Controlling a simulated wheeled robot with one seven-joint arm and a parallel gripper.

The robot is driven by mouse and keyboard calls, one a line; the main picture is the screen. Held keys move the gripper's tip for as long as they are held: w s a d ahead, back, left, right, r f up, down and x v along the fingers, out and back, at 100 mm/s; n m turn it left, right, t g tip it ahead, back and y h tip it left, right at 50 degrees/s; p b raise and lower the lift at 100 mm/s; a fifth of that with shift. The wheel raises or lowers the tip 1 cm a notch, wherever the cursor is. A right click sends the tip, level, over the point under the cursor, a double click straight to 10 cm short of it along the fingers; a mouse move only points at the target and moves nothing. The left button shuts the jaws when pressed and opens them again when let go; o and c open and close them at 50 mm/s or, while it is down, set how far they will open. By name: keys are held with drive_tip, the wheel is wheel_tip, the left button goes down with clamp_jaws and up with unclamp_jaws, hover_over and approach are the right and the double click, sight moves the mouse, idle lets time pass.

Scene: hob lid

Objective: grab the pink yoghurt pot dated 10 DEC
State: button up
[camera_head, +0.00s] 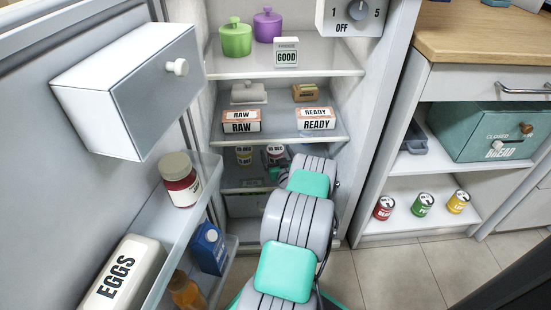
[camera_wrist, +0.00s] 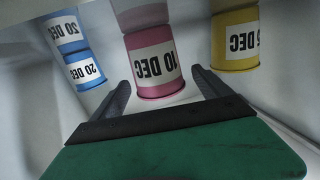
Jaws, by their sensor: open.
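The pink yoghurt pot (camera_wrist: 155,62) with a white 10 DEC label shows upside down in the middle of the wrist view. My gripper (camera_wrist: 162,84) is open, with one dark finger on each side of the pot's near end. I cannot tell whether either finger touches it. In the head view, my arm covers most of the gripper and part of the lower fridge shelf, where small pots stand.
In the wrist view, two blue pots (camera_wrist: 85,70) dated 20 DEC are at left and a yellow pot (camera_wrist: 236,38), its date partly cut off, at right. The fridge door holds a jar (camera_head: 180,182).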

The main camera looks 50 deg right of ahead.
drive_tip(key=shift+d, duration=0.1)
drive_tip(key=shift+c, duration=0.6)
drive_tip(key=shift+r, duration=0.1)
drive_tip(key=c, duration=1.5)
drive_tip(key=shift+c, duration=0.2)
